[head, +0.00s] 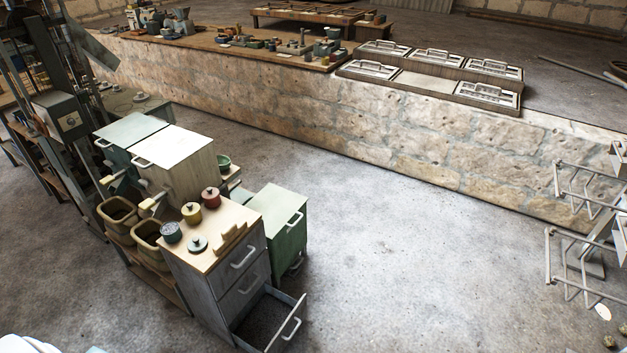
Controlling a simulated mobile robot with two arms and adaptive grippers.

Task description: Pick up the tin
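Several small round lidded containers stand on the wooden top of a grey drawer cabinet (216,281) left of centre. They are a red one (211,198), a yellow one (191,213), a blue-grey one (171,233) and a low grey-green one (197,244) with a knob. I cannot tell which of them is the tin. All stand upright, apart from any gripper. Neither of my grippers can be made out in the head view. Only pale pieces show at the bottom left corner, probably part of me.
The cabinet's bottom drawer (270,322) is pulled out. A green cabinet (281,222) and a pale-topped box (178,160) stand beside it. Two brown bins (118,214) are at its left. Rod racks (580,262) stick in at right. The middle floor (400,265) is clear up to the stone wall.

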